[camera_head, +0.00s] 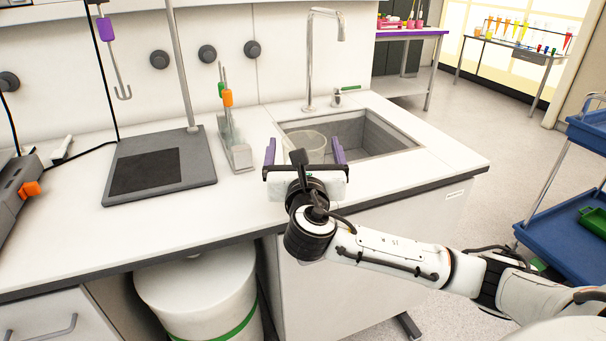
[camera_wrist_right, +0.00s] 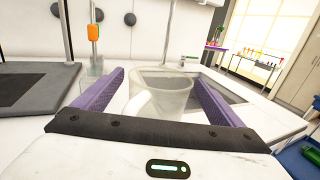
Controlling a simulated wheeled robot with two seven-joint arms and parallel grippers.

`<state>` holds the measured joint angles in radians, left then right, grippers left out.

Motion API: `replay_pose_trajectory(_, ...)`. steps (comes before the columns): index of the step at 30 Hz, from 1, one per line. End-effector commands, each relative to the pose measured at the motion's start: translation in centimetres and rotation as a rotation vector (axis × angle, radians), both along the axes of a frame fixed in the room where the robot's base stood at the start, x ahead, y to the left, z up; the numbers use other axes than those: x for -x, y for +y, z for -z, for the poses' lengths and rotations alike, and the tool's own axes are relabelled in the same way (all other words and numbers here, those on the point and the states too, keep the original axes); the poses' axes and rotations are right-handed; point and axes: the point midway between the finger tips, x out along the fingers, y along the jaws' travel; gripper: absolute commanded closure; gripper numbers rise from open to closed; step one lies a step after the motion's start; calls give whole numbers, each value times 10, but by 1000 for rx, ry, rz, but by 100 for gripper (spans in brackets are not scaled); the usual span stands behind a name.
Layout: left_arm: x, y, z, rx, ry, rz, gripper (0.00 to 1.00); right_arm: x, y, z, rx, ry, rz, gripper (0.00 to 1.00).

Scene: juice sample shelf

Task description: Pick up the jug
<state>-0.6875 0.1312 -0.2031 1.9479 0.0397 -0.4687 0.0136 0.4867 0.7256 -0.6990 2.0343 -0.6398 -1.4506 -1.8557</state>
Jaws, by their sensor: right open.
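The jug (camera_head: 312,142) is a clear, pale vessel standing at the sink's left front edge, partly hidden behind my right gripper in the head view. In the right wrist view the jug (camera_wrist_right: 163,97) stands upright with its handle toward the lower left. My right gripper (camera_head: 304,151) is open, its two purple fingers on either side of the jug. In the wrist view the fingers of my right gripper (camera_wrist_right: 160,92) flank the jug with a gap visible; contact cannot be made out. My left gripper is not in view.
The sink (camera_head: 395,135) with a tall tap (camera_head: 311,60) lies behind and right of the jug. A holder with orange- and green-topped tools (camera_head: 236,150) stands to the left, beside a grey stand base (camera_head: 200,165). The front counter left of my gripper is clear.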

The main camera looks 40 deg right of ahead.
Motion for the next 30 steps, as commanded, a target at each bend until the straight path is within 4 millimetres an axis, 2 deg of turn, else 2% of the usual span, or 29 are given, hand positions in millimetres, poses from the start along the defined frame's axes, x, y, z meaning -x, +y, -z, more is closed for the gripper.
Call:
replay_pose_trajectory(6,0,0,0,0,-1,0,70,-1,0,0,-1,-1,-1,9)
replay_pose_trajectory(20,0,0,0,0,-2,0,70,-1,0,0,0,0,-1,87)
replay_pose_trajectory(21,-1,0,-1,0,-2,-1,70,-1,0,-2,1,-5,-1,89)
replay_pose_trajectory(30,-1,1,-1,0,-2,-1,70,-1,0,-3,1,-4,-1,89)
